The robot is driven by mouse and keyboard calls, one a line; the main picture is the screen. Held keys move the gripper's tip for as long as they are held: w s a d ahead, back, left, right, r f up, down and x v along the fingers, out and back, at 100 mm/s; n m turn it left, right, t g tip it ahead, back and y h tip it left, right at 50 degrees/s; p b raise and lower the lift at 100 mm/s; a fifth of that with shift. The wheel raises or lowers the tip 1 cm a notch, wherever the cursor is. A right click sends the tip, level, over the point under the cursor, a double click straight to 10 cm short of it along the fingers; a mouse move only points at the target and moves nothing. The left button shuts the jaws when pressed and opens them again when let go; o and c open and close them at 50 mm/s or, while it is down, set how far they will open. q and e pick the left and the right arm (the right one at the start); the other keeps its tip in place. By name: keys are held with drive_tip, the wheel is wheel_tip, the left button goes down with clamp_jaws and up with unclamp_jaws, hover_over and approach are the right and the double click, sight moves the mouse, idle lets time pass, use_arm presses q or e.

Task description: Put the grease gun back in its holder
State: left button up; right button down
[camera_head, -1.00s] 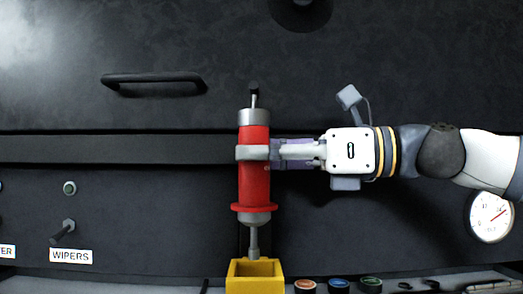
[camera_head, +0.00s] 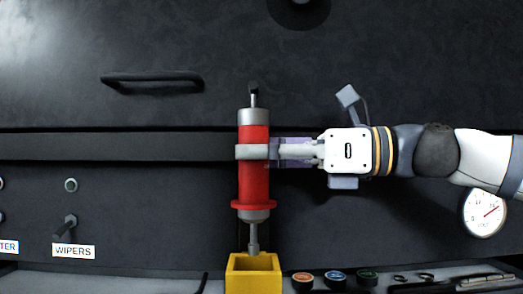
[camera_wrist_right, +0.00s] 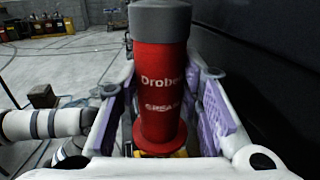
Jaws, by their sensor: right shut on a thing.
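The grease gun (camera_head: 254,182) has a red body with grey metal ends and a thin nozzle pointing down. It is upright. My right gripper (camera_head: 254,152) reaches in from the right and is shut on the upper part of the red body. In the right wrist view the red grease gun (camera_wrist_right: 163,90) stands between the purple finger pads. The yellow open-topped holder (camera_head: 254,279) is directly below. The nozzle tip is at the holder's rear top edge in the picture; I cannot tell whether it is inside the opening. My left gripper is not in view.
A dark wall panel with a black handle (camera_head: 152,80) stands behind. A WIPERS label (camera_head: 73,251) and knobs are at left, a round gauge (camera_head: 486,212) at right. Several coloured round caps (camera_head: 336,277) and tools (camera_head: 485,281) lie right of the holder.

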sight(262, 202)
idle(0.6)
drive_tip(key=shift+f, duration=2.15)
drive_tip(key=shift+f, duration=0.2)
drive_tip(key=shift+p, duration=0.3)
drive_tip(key=shift+f, duration=1.25)
drive_tip(key=c, duration=1)
unclamp_jaws()
drive_tip(key=shift+c, duration=0.2)
drive_tip(key=shift+f, duration=0.1)
